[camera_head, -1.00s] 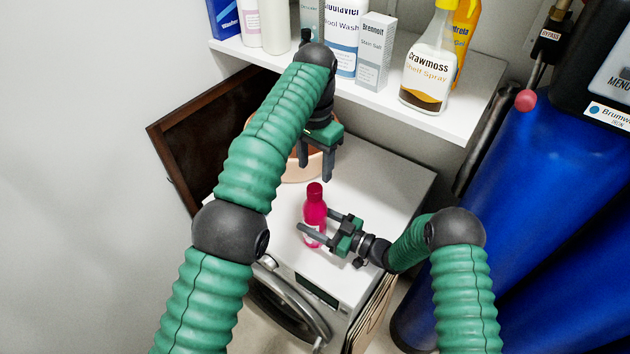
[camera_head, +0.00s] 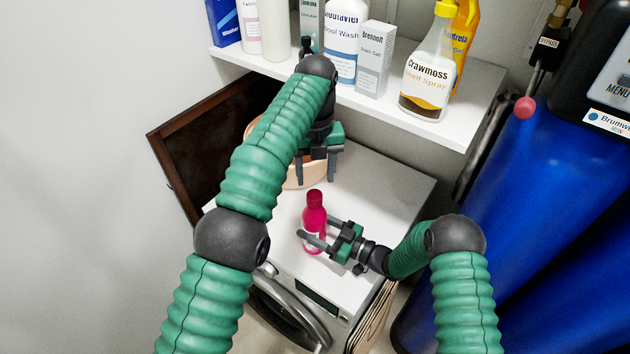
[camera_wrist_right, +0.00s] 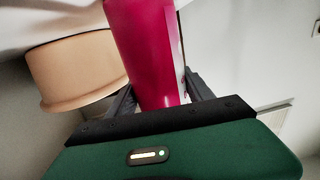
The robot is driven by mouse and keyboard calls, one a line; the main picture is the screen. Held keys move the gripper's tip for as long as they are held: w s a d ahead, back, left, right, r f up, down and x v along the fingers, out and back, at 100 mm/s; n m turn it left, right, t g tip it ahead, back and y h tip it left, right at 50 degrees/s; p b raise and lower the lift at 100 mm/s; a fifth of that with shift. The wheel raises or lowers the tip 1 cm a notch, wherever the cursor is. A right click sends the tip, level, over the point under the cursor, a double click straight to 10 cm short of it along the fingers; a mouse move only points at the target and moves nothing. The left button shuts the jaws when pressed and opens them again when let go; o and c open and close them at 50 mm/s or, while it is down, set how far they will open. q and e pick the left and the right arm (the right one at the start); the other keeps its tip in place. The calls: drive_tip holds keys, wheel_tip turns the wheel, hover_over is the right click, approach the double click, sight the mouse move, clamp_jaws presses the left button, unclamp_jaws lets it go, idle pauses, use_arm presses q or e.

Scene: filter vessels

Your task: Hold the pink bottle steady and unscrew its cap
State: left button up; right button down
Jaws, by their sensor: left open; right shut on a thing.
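The pink bottle (camera_head: 314,218) stands upright on the white machine top, its dark red cap (camera_head: 314,195) on its neck. My right gripper (camera_head: 316,237) is shut on the bottle's body from the right side. In the right wrist view the bottle (camera_wrist_right: 150,50) sits between the two fingers, and its cap is out of frame. My left gripper (camera_head: 316,183) is open and empty, fingers pointing down, just above and behind the cap in the picture. Whether its fingertips are over the cap or behind it is hard to tell.
A peach-coloured round pot (camera_head: 293,178) stands behind my left gripper; it also shows in the wrist view (camera_wrist_right: 75,72). A white shelf (camera_head: 445,130) with bottles and boxes hangs above. Large blue cylinders (camera_head: 530,220) stand at the right. The machine top (camera_head: 385,190) is clear at the right.

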sight(315, 194)
use_arm(q)
wheel_tip(315, 194, down, 7)
drive_tip(key=shift+s+f, duration=0.1)
drive_tip(key=shift+c, duration=0.4)
